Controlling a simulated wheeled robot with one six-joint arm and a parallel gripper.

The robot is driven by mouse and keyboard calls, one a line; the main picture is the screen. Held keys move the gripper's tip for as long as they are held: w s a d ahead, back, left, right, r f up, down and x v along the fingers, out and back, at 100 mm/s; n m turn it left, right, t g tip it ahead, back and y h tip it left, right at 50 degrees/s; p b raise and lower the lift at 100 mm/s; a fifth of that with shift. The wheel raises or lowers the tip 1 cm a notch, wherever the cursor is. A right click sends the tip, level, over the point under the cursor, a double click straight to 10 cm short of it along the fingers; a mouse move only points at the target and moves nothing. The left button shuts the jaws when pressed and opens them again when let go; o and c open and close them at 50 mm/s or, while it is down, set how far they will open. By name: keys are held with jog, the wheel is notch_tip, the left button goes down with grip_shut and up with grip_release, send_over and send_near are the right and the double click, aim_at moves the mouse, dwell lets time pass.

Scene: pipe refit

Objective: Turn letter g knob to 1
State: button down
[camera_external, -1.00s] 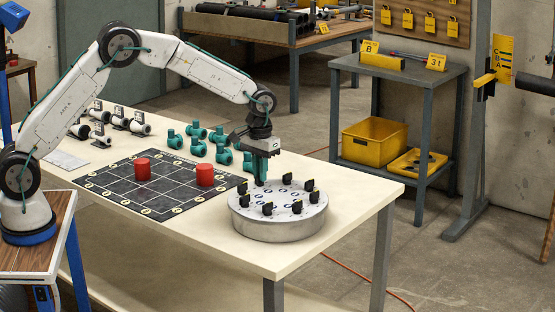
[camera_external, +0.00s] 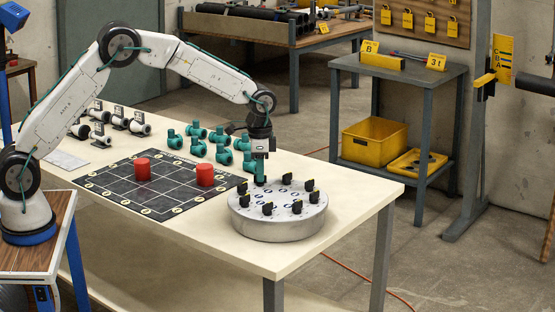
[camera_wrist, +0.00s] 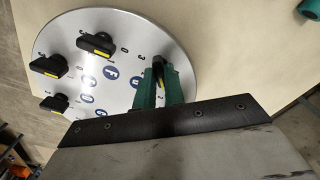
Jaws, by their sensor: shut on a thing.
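The round silver knob panel (camera_external: 278,229) sits on the cream table, with several black knobs standing around its top. My gripper (camera_external: 261,181) points down over the panel's back left part. In the wrist view my gripper's green fingers (camera_wrist: 162,85) are shut on a black knob (camera_wrist: 158,64), mostly hidden between them. Blue letter discs, one reading "f" (camera_wrist: 110,72), lie inside the ring of knobs. Another black knob (camera_wrist: 97,43) with a yellow mark stands free to the left. I cannot read the letter of the held knob.
A dark grid mat (camera_external: 155,186) with red cylinders (camera_external: 205,175) lies left of the panel. Several teal pipe fittings (camera_external: 224,155) stand behind the mat. The table front and right of the panel is clear.

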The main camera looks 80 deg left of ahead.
jog(key=shift+m, duration=0.7)
jog(key=c, duration=1.5)
grip_release()
jog(key=shift+r, duration=0.1)
notch_tip(320, 180, up, 8)
jog(key=shift+f, duration=0.15)
